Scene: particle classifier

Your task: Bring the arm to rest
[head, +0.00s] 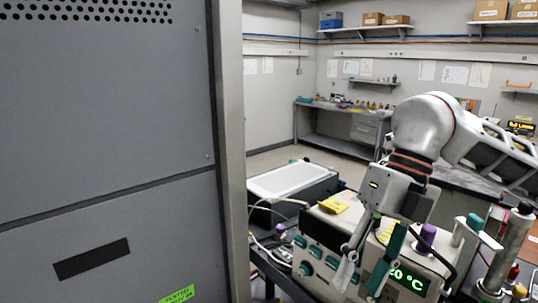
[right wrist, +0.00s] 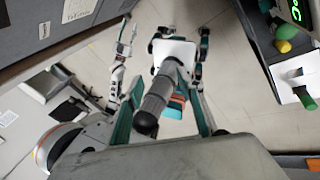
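My right arm (head: 420,130) comes in from the right in the head view and bends down at a white, rounded joint. My right gripper (head: 359,284) points down in front of a beige instrument box (head: 322,233) with teal knobs and a green temperature display. Its two fingers are apart, with nothing seen between them in the head view. In the right wrist view the teal-edged fingers (right wrist: 162,118) are also spread. A grey cylinder with a dark end shows between them there; its distance is unclear. My left gripper does not show in the head view.
A large grey cabinet (head: 105,150) fills the left of the head view. A grey post with a black top (head: 508,245) stands at the right. Open floor shows before the back workbench (head: 340,145).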

